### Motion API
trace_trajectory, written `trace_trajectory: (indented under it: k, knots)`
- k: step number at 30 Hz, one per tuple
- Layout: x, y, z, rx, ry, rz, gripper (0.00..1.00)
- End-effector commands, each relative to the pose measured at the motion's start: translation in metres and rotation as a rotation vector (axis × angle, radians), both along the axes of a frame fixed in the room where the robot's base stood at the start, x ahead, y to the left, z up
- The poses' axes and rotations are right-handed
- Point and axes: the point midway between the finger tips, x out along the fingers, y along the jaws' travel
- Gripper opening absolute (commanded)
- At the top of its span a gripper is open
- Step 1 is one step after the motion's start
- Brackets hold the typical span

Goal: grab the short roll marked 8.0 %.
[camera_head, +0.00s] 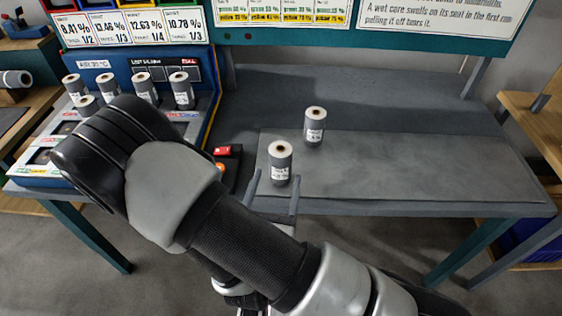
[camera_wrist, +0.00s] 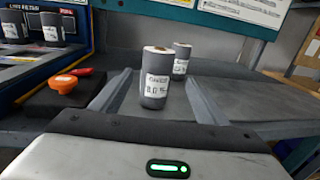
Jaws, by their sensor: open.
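A short grey roll (camera_head: 280,160) with a white label stands upright near the front edge of the table. It also shows in the wrist view (camera_wrist: 154,80), where its blurred label seems to read 8.0 %, though I cannot be certain. My gripper (camera_head: 276,178) is open, with one finger on each side of this near roll. In the wrist view, gaps show between the roll and both fingers (camera_wrist: 157,82). A second upright roll (camera_head: 315,126) stands farther back and to the right; its label is too small to read. It is partly hidden behind the near roll in the wrist view (camera_wrist: 181,62).
The grey table (camera_head: 430,170) is clear to the right. At left, a blue rack (camera_head: 205,75) holds several rolls. A dark box with red and orange parts (camera_wrist: 68,88) sits close to my left finger. A teal sign board (camera_head: 350,42) stands behind.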

Motion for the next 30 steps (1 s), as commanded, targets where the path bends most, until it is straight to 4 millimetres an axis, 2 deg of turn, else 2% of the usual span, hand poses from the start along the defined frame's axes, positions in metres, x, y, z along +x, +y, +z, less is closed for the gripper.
trace_trajectory:
  k: [3, 9, 16, 24, 30]
  knots:
    - [0.027, -0.006, 0.000, 0.003, -0.003, -0.004, 0.68]
    - [0.057, -0.011, 0.000, 0.002, 0.000, -0.002, 0.68]
    - [0.072, -0.012, -0.002, 0.002, -0.001, -0.002, 0.68]
    - [0.110, -0.016, -0.004, 0.002, -0.001, -0.003, 0.68]
    - [0.116, -0.017, -0.004, 0.000, 0.001, -0.002, 0.68]
